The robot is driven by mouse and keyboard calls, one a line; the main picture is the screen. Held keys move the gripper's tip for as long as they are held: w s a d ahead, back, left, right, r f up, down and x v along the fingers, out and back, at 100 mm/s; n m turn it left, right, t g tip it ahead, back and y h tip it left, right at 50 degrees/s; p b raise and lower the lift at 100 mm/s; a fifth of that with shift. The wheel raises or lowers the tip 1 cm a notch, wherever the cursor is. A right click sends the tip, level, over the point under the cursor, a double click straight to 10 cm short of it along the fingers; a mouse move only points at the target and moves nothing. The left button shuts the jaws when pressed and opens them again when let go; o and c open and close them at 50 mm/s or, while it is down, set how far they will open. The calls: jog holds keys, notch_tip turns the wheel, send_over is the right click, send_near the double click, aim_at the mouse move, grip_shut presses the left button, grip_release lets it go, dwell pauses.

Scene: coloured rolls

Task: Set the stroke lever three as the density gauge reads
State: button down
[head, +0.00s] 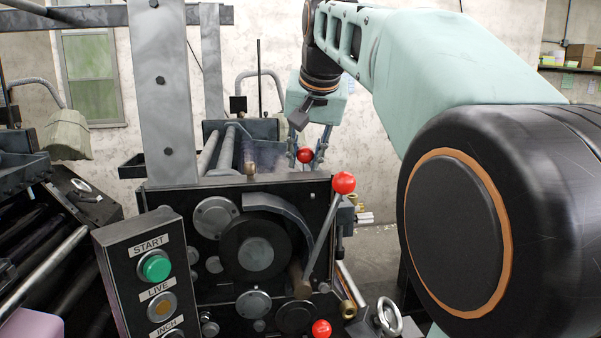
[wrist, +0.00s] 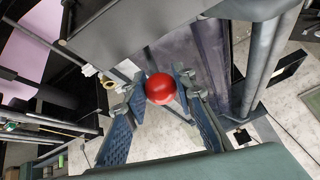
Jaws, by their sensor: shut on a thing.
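A red ball knob (head: 305,155) sits between the fingers of my gripper (head: 306,148), behind the top edge of the dark machine. The wrist view shows the same knob (wrist: 160,89) between the two blue ridged fingers of my gripper (wrist: 157,84), which are shut on it. The lever stem below this knob is hidden. A second red knob (head: 344,183) tops a grey lever leaning right on the machine's front. A third red knob (head: 321,328) is low on the front, its lever not clear. I cannot make out a density gauge or lever numbers.
A control box (head: 128,270) with a green START button (head: 155,266) and a LIVE button (head: 161,307) stands at front left. A grey upright post (head: 163,90) rises behind it. Rollers (head: 217,150) lie behind the machine front. Shelves with boxes (head: 580,55) are far right.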

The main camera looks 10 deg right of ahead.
jog(key=shift+s+f+t+b, duration=0.3)
jog(key=shift+s+t+b, duration=0.6)
jog(key=shift+b, duration=1.15)
jog(key=shift+s+r+b, duration=0.2)
jog(key=shift+s+b, duration=0.15)
jog(key=shift+b, duration=0.15)
jog(key=c, duration=1.6)
grip_release()
jog(key=shift+s, duration=0.15)
jog(key=shift+r, duration=0.15)
notch_tip(320, 180, up, 10)
jog(key=shift+d, duration=0.1)
